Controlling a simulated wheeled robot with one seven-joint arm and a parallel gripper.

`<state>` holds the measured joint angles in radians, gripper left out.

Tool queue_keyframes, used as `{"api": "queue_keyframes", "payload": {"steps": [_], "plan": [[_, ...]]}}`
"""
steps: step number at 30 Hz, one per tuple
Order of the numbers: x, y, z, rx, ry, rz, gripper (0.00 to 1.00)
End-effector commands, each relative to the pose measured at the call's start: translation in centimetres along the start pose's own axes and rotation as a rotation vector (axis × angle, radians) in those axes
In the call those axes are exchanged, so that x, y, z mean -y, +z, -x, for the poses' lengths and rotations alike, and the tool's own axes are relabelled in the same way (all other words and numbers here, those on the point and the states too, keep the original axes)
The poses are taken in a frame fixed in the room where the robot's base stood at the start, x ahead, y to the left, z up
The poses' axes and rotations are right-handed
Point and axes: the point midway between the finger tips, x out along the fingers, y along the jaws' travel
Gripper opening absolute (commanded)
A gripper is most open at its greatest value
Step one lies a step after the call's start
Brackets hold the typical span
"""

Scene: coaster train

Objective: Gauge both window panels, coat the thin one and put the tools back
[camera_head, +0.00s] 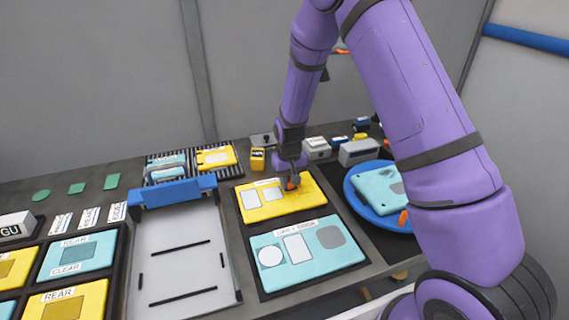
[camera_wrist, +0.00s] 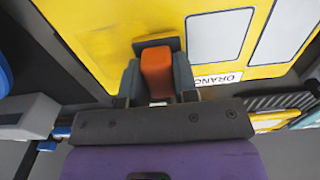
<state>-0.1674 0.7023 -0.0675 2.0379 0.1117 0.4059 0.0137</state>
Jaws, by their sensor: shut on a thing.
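A yellow panel (camera_head: 277,212) with pale windows lies on the table in the middle of the head view. It fills much of the wrist view (camera_wrist: 110,50), with a label that starts "ORAN". A cyan panel (camera_head: 318,271) with a round, a rectangular and a grey patch lies in front of it. My gripper (camera_head: 291,180) is shut on an orange-topped tool (camera_wrist: 157,72) over the right part of the yellow panel. I cannot tell whether the tool touches the panel; its lower end is hidden.
A blue round tray (camera_head: 365,214) holds a cyan part (camera_head: 380,187) and a small orange item (camera_head: 403,217) to the right. A white fixture with a blue bar (camera_head: 173,192) stands left. Grey boxes (camera_head: 358,151) and a small yellow item (camera_head: 257,158) stand behind. Panels lie front left.

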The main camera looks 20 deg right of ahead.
Motion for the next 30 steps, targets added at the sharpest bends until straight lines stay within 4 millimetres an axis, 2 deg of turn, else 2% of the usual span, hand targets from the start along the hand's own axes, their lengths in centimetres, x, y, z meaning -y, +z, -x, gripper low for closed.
{"api": "queue_keyframes", "payload": {"steps": [2, 21, 30], "plan": [[-0.2, -0.2, 1.7, -0.006, 0.000, -0.001, 0.09], [-1.2, -0.8, 7.2, -0.003, 0.000, -0.004, 0.09], [-1.3, -0.8, 7.7, -0.002, 0.000, -0.004, 0.09]]}}
